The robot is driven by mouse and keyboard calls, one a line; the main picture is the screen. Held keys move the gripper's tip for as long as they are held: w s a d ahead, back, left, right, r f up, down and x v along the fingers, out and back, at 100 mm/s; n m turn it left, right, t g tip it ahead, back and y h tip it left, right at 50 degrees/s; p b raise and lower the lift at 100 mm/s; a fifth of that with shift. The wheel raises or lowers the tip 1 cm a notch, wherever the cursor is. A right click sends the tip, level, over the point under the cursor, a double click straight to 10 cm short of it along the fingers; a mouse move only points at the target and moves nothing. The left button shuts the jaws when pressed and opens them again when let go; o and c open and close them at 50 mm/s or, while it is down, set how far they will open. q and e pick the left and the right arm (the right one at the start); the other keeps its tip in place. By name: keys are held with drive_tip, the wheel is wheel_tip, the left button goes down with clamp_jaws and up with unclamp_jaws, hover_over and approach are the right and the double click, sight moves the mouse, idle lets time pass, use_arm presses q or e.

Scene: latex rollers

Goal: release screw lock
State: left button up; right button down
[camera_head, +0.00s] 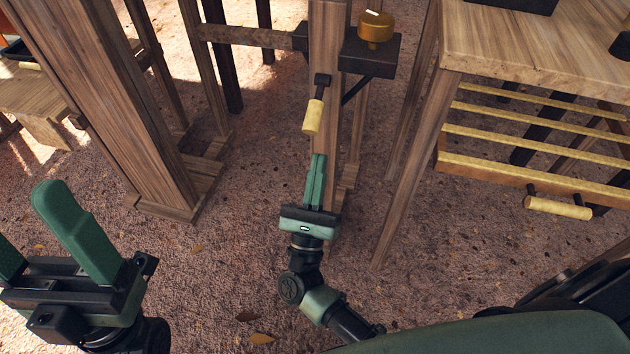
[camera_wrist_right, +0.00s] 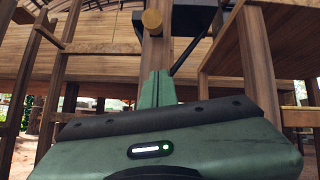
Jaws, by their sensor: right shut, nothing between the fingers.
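A light yellow cylindrical handle (camera_head: 313,117) hangs on a black crank on a wooden post (camera_head: 327,50). I cannot tell for certain that this is the screw lock. My right gripper (camera_head: 319,158) points up at the post with its green fingers together and empty, a little below the handle and apart from it. In the right wrist view the handle (camera_wrist_right: 152,20) shows end-on above the closed fingertips (camera_wrist_right: 157,76). My left gripper (camera_head: 25,222) is at the lower left, its fingers apart with nothing between them.
A black bracket (camera_head: 370,53) on the post carries a brass-coloured round part (camera_head: 376,30). A wooden table (camera_head: 530,45) with yellow slats (camera_head: 535,133) and another yellow handle (camera_head: 558,208) stands right. A thick wooden beam (camera_head: 105,100) stands left. The leaf-strewn ground (camera_head: 230,250) between is clear.

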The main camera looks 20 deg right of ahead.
sight(316, 109)
wheel_tip(316, 109, up, 6)
drive_tip(key=w, duration=0.2)
drive_tip(key=shift+r, duration=0.2)
drive_tip(key=shift+d, duration=0.1)
